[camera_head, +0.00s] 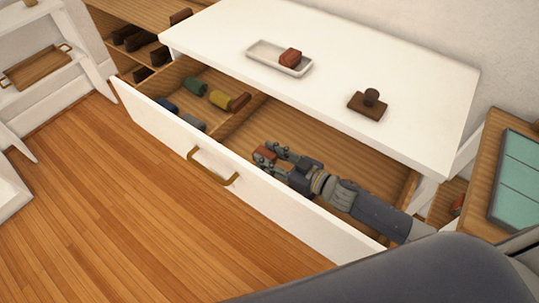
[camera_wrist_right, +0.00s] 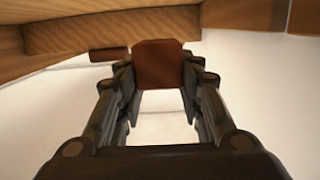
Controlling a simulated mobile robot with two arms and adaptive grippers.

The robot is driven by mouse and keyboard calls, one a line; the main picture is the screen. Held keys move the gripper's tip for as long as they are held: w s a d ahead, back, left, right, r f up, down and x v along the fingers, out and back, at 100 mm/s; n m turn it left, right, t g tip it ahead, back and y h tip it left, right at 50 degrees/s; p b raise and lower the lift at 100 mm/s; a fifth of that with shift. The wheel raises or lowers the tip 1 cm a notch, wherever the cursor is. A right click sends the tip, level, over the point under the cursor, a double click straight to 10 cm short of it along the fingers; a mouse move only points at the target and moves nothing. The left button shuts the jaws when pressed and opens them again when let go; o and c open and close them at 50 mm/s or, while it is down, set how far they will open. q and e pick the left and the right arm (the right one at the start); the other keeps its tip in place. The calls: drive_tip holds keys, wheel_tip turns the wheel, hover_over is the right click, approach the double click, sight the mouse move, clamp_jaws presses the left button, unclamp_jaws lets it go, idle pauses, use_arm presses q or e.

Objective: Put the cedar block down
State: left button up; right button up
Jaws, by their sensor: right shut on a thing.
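My right gripper (camera_head: 268,162) reaches from the right over the open drawer (camera_head: 330,150), near its front wall. It is shut on a reddish-brown block (camera_head: 264,153), which I take for the cedar block. In the right wrist view the block (camera_wrist_right: 160,62) sits between the fingertips of the gripper (camera_wrist_right: 160,85). I cannot tell whether the block touches the drawer. A similar reddish block (camera_head: 290,57) lies in a white tray (camera_head: 262,61) on the white top. My left gripper is not in view.
The drawer's left compartment holds rolled things, green (camera_head: 196,86), yellow (camera_head: 219,99) and blue (camera_head: 167,104), and a brown piece (camera_head: 240,102). The right compartment has bare wood floor. A dark brown knobbed thing (camera_head: 368,104) stands on the white top (camera_head: 330,60).

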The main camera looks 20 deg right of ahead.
drive_tip(key=shift+f, duration=0.2)
drive_tip(key=o, duration=1)
drive_tip(key=shift+c, duration=0.2)
drive_tip(key=shift+r, duration=0.15)
drive_tip(key=shift+s+d+r+p, duration=0.2)
drive_tip(key=shift+s+r+p, duration=0.1)
drive_tip(key=shift+r+p, duration=0.3)
drive_tip(key=f+p+v, duration=0.1)
drive_tip(key=p+v, duration=0.1)
drive_tip(key=v, duration=0.4)
drive_tip(key=shift+s+d+r, duration=0.25)
drive_tip(key=shift+s+r, duration=0.05)
drive_tip(key=shift+r, duration=0.25)
